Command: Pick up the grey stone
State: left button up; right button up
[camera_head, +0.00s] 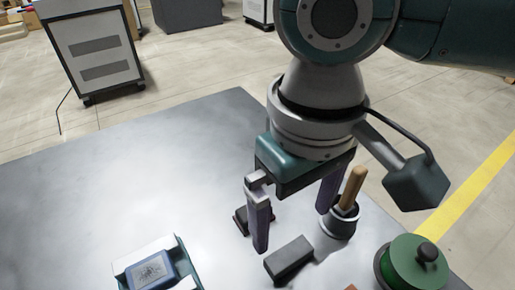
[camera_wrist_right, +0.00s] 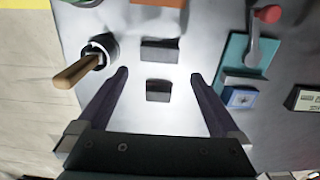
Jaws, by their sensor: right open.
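Two grey blocks lie on the table, and I cannot tell for sure which one is the grey stone. A longer grey block (camera_head: 290,259) lies in front of my right gripper (camera_head: 291,231) in the head view; in the right wrist view this block (camera_wrist_right: 160,50) lies beyond the fingertips. A smaller dark block (camera_head: 240,221) is partly hidden behind a finger in the head view. In the right wrist view the smaller block (camera_wrist_right: 158,90) shows between the two open fingers (camera_wrist_right: 160,75), apart from both. My right gripper is open and empty, pointing down. My left gripper is not in view.
A grey cup with a wooden handle (camera_head: 339,223) stands close to the right finger. A green spool (camera_head: 411,262) stands at the lower right. A teal and white tray with a blue box (camera_head: 152,271) lies lower left. The table's left part (camera_head: 130,170) is clear.

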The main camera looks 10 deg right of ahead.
aim_at(289, 253)
notch_tip(289, 253, down, 3)
jog(key=shift+s+r, duration=0.15)
jog(key=shift+r, duration=0.05)
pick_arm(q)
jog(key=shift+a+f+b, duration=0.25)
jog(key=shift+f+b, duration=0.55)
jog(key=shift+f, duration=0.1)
pick_arm(e)
notch_tip(289, 253, down, 6)
jog(key=shift+d+r, duration=0.1)
jog(key=shift+r, duration=0.1)
jog(key=shift+c, duration=0.4)
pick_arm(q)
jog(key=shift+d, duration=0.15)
pick_arm(e)
jog(key=c, duration=1.1)
jog(key=shift+r, duration=0.2)
pick_arm(q)
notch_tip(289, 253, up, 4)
jog(key=p, duration=0.4)
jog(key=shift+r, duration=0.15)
pick_arm(e)
notch_tip(289, 253, up, 20)
jog(key=shift+f, duration=0.1)
